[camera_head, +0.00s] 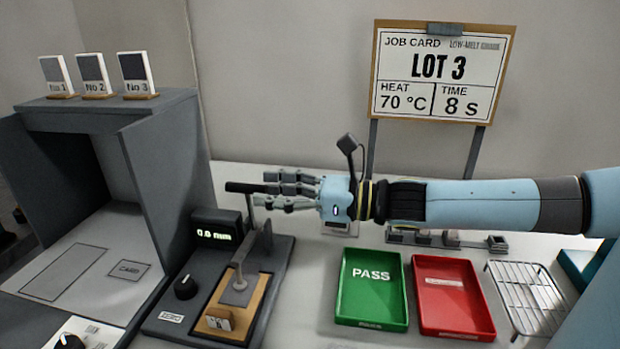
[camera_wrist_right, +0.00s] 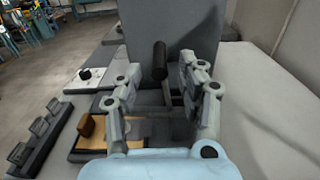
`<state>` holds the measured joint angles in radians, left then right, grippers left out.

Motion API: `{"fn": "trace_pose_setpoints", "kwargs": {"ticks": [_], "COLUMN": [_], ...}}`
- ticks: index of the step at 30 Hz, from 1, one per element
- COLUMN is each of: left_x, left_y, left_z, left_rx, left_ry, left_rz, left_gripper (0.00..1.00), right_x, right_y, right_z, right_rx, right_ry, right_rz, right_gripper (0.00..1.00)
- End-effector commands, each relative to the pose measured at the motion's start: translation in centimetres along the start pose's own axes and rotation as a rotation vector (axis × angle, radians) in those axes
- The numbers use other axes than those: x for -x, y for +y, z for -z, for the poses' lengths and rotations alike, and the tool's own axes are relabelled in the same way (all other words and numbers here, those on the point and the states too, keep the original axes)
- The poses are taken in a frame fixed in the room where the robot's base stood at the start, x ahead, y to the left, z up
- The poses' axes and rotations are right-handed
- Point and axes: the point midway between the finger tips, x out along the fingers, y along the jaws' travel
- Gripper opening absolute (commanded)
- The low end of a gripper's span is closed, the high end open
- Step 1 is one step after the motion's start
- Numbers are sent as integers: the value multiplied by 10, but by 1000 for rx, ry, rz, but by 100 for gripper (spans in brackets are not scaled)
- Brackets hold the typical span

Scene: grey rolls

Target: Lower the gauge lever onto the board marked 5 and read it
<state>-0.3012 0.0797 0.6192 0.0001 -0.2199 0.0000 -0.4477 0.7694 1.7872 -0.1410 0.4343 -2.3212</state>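The gauge (camera_head: 170,318) is a dark base with a knob and a display (camera_head: 215,234) reading 0.0 mm. Its lever has a black handle (camera_head: 240,187), which is raised; it also shows in the right wrist view (camera_wrist_right: 160,60). A tan board (camera_head: 258,300) lies on the gauge under a grey foot (camera_head: 238,290); I cannot tell whether they touch. The tag on the board is too small to read. My right gripper (camera_head: 268,190) is at the handle's right end. In the wrist view its fingers (camera_wrist_right: 158,85) are apart, with the handle between or just beyond them.
A green PASS tray (camera_head: 372,312) and a red tray (camera_head: 452,318) lie right of the gauge, with a wire rack (camera_head: 530,300) beyond. A grey open-fronted cabinet (camera_head: 170,160) stands left, with several numbered cards on top. The job card (camera_head: 440,75) stands behind my right arm.

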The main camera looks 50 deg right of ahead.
Motion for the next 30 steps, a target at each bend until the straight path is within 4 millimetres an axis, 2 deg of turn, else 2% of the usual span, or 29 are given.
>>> {"fn": "trace_pose_setpoints", "kwargs": {"ticks": [6,13,18,30], "left_x": [0,0,0,0], "left_y": [0,0,0,0], "left_z": [2,1,1,2], "left_rx": [0,0,0,0], "left_ry": [2,2,2,2], "left_rz": [1,0,0,0], "left_gripper": [37,37,37,37], "right_x": [34,62,69,69], "right_y": [2,2,1,1], "right_z": [-1,-1,-2,-3], "right_rx": [0,-1,0,1], "right_ry": [2,-2,-6,-8], "right_rz": [-6,-6,-2,-2], "right_gripper": [40,40,40,40]}}
